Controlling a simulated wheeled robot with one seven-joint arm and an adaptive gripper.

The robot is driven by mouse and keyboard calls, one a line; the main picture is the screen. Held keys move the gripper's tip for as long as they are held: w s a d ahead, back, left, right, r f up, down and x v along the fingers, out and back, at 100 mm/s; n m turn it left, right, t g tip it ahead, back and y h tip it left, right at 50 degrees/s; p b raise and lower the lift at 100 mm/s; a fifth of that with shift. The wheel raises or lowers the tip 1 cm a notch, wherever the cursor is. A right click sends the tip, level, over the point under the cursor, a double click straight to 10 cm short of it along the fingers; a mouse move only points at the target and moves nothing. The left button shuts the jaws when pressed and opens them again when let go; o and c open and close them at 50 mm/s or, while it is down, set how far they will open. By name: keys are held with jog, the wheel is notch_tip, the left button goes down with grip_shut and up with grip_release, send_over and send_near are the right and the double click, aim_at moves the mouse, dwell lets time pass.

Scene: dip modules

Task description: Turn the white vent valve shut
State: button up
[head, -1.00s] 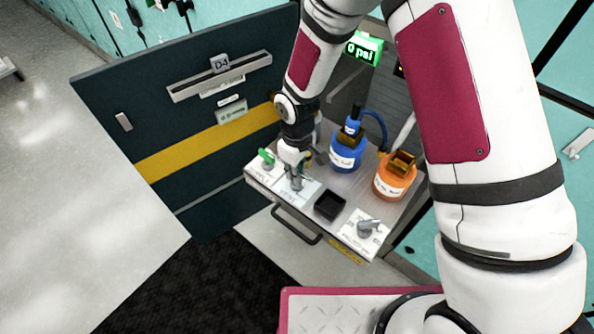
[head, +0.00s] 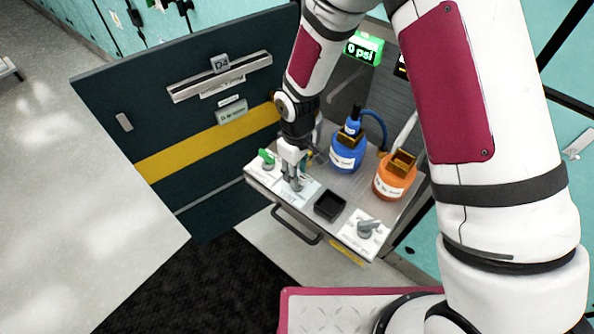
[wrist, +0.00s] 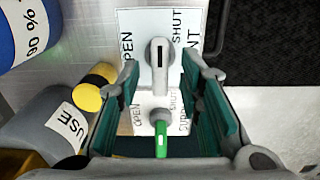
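The white vent valve (wrist: 159,62) has a pale lever on a white plate marked OPEN on the left and SHUT on the right in the wrist view. Its lever runs up and down in that view, between the two words. My gripper (wrist: 160,68) is open, with one finger on each side of the lever and gaps showing between. In the head view my gripper (head: 293,187) is low over the vent plate (head: 309,192) and hides most of the valve.
A green-handled supply valve (wrist: 161,140) sits close by. A black tray (head: 329,206) and a grey-handled valve (head: 367,228) lie to the right in the head view. Blue (head: 347,155) and orange (head: 394,180) bottles stand behind. A display (head: 363,48) reads 0 psi.

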aim_at(298, 174)
notch_tip(298, 174, up, 12)
jog(key=shift+f, duration=0.25)
dwell(0.5)
jog(key=s+d+r+m+t+p, duration=0.1)
jog(key=s+d+r+m, duration=0.15)
jog(key=d+r, duration=0.5)
jog(key=s+d+r+m+t, duration=0.15)
jog(key=s+d+r, duration=0.3)
jog(key=r, duration=0.55)
jog(key=s+d+r+m+t, duration=0.1)
jog(key=s+d+r+m, duration=0.2)
jog(key=s, duration=0.4)
jog(key=s+d+r+m+p, duration=0.1)
jog(key=s+d+r+m, duration=0.2)
jog(key=s+d+r, duration=0.2)
jog(key=s, duration=0.3)
jog(key=shift+s+d+r+t, duration=0.15)
jog(key=shift+s+t, duration=0.1)
jog(key=shift+t, duration=0.1)
